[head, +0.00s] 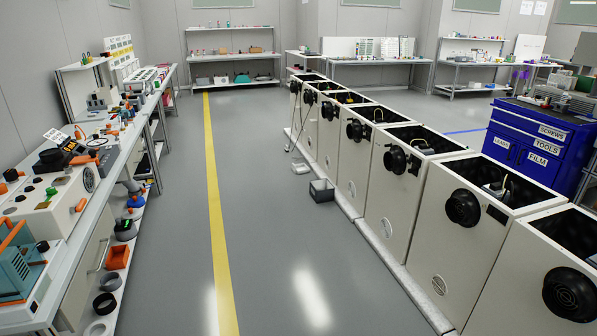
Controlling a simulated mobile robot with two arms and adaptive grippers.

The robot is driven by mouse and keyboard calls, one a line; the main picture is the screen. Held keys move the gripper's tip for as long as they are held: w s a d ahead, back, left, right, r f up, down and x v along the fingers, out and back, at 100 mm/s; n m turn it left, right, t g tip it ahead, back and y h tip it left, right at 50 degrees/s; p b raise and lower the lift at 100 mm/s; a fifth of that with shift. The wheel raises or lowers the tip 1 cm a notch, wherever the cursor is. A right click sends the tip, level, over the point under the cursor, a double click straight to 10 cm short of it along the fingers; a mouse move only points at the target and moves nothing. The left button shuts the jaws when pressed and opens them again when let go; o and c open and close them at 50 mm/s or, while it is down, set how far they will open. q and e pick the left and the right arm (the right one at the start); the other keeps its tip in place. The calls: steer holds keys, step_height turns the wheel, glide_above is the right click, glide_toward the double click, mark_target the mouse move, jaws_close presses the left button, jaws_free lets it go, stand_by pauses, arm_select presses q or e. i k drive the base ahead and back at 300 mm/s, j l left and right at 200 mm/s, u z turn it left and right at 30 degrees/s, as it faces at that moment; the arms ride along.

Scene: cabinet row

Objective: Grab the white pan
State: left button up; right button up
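I cannot make out a white pan for certain in the head view. A pale round item (97,328) lies at the bottom left on the low shelf, cut by the picture's lower edge; I cannot tell what it is. Neither of my grippers shows in this view.
A cluttered workbench (60,205) runs along the left, with an orange bin (117,257) on its low shelf. Open-topped white cabinets (455,255) line the right. A grey box (321,190) sits on the floor beside them. The aisle with the yellow line (215,215) is clear.

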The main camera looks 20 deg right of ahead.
mark_target(302, 168)
steer(key=i+z, duration=0.2)
steer(key=i, duration=5.95)
steer(key=i+z, duration=0.15)
steer(key=i, duration=0.3)
steer(key=i+j+z, duration=0.2)
steer(key=i, duration=0.25)
steer(key=i+z, duration=0.15)
steer(key=i, duration=0.3)
steer(key=i+j+z, duration=0.2)
steer(key=i, duration=0.25)
